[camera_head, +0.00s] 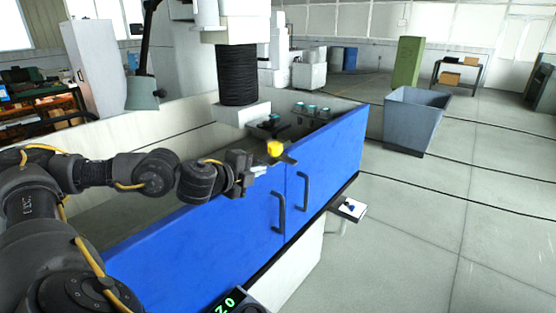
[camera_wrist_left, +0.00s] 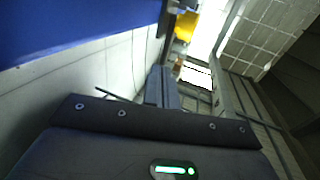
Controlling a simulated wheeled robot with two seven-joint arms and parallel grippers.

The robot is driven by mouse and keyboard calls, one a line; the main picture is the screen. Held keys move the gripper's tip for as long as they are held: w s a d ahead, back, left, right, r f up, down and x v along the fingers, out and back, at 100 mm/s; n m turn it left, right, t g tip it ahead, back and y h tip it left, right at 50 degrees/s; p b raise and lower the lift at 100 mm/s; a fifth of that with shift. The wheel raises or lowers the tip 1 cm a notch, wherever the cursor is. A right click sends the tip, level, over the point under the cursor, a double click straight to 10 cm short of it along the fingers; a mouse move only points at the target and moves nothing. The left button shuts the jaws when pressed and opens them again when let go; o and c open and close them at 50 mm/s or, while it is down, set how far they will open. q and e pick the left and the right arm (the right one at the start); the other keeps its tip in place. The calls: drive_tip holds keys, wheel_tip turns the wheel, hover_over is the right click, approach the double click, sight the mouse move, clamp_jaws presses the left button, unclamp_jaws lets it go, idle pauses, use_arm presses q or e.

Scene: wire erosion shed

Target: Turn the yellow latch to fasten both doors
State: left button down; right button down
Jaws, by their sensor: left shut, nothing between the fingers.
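The yellow latch (camera_head: 274,148) sits at the top edge of the two blue doors, near the seam where they meet. A dark flat piece lies just under and right of it. The left door (camera_head: 190,248) and right door (camera_head: 330,155) look closed in line, each with a black handle. My left gripper (camera_head: 264,169) is shut and empty, just left of and slightly below the latch; I cannot tell whether it touches. In the left wrist view, the latch (camera_wrist_left: 186,26) is beyond the fingertips (camera_wrist_left: 160,70), a little to the right. My right gripper is not in view.
A black bellows column (camera_head: 238,75) of the machine hangs behind the doors. Small teal-topped parts (camera_head: 312,109) stand inside the machine. A grey bin (camera_head: 414,120) stands on the open floor at right. A small tray (camera_head: 349,209) juts out below the right door.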

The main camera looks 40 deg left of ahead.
sight(284, 161)
use_arm(q)
drive_tip(key=p+x, duration=0.1)
drive_tip(key=x, duration=0.4)
drive_tip(key=r+p+x, duration=0.1)
drive_tip(key=x, duration=0.2)
drive_tip(key=shift+w+p, duration=0.3)
drive_tip(key=shift+p, duration=0.05)
